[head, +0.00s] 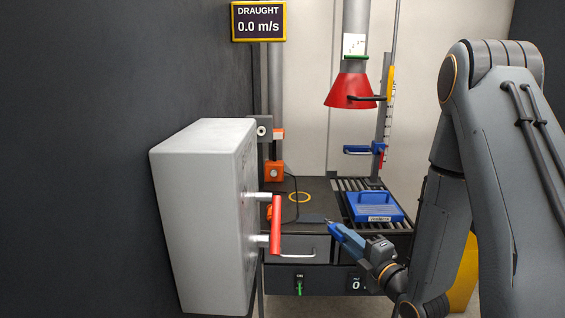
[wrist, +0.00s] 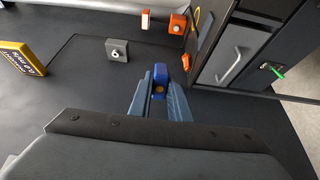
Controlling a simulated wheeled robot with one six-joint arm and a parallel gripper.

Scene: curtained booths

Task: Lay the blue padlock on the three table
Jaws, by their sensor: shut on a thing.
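My gripper (head: 333,229) is in front of the bench in the head view, pointing up and to the left. In the wrist view my gripper (wrist: 160,82) is shut on the blue padlock (wrist: 160,70), which shows between the fingertips with a small brass-coloured spot. In the head view the padlock cannot be told apart from the blue-grey fingers. No table marked three can be made out in either view.
A bench with drawers (head: 300,248) bears a blue tray (head: 375,208) on slats. A grey cabinet (head: 205,215) with a red handle (head: 276,225) stands left. A red hood (head: 352,91) hangs above.

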